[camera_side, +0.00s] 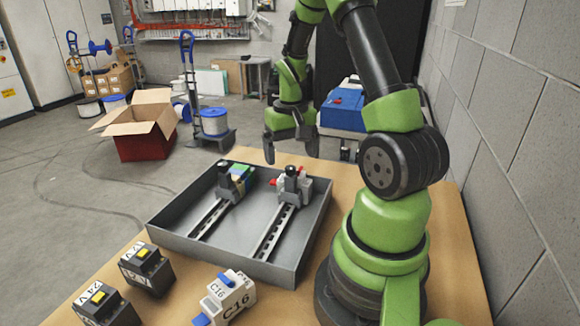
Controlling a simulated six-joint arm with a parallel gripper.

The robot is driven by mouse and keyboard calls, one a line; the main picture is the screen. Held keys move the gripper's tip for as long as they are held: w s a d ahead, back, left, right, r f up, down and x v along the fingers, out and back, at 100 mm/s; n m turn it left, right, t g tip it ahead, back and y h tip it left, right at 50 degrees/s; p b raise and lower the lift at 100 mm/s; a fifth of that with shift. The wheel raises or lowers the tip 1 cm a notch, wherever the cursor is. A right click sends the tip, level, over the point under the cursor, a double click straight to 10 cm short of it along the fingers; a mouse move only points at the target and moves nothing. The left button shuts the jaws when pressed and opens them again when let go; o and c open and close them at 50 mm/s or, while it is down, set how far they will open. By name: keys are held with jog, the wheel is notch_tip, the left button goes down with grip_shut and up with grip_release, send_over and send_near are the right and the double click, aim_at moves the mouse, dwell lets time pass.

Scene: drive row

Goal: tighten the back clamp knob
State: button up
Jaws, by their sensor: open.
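A shallow grey tray (290,270) on the table holds two slotted metal rails. Near the far end of the left rail (208,219) is a dark clamp with a black knob (223,167), beside a green and blue block. Near the far end of the right rail (273,232) is another black clamp knob (291,171), beside a light grey block with red parts. I cannot tell from this view which knob is the back one. My gripper (291,154) points down with its dark fingers apart and empty. In the picture it is just above the right knob, with no visible contact.
A block wall (505,120) rises close on the right.

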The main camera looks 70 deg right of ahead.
aim_at(291, 167)
jog(key=n, duration=0.2)
jog(key=shift+n, duration=0.4)
jog(key=shift+f, duration=0.1)
jog(key=shift+f, duration=1.45)
jog(key=c, duration=1.4)
jog(key=shift+c, duration=0.2)
